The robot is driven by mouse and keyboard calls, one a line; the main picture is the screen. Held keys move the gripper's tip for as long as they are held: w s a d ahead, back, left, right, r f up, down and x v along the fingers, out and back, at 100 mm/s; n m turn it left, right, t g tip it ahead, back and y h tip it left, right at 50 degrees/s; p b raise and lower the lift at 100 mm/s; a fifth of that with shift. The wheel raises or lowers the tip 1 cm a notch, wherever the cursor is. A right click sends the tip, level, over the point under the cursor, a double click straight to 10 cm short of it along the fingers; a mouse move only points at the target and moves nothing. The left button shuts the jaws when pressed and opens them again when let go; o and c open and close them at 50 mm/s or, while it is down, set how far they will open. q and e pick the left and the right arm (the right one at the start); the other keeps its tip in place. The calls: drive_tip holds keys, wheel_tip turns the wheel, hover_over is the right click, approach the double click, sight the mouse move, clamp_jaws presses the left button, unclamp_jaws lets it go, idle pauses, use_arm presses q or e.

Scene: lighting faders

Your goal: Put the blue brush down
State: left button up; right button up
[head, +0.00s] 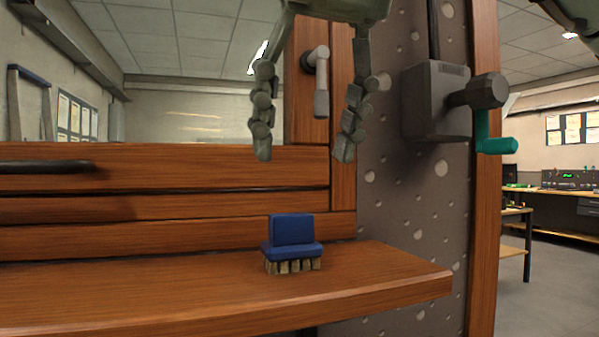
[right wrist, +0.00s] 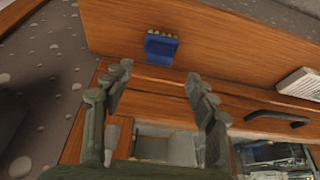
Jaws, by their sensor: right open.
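The blue brush (head: 291,240) stands upright on the wooden shelf (head: 200,300), bristles down and blue grip up. My right gripper (head: 303,155) is open and empty above the brush, with clear space between its fingertips and the grip. In the right wrist view the brush (right wrist: 161,48) rests on the shelf beyond the two spread fingers of the gripper (right wrist: 158,80), touching neither. My left gripper is not in the head view.
A grey box with a dark knob and teal handle (head: 490,146) is mounted on the speckled panel at right. A grey lever (head: 319,80) sits behind the gripper. A dark bar handle (head: 50,166) is at left. The shelf left of the brush is clear.

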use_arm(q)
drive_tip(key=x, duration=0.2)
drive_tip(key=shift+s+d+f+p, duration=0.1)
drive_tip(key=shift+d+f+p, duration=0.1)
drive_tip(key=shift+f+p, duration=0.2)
use_arm(e)
drive_tip(key=v, duration=0.4)
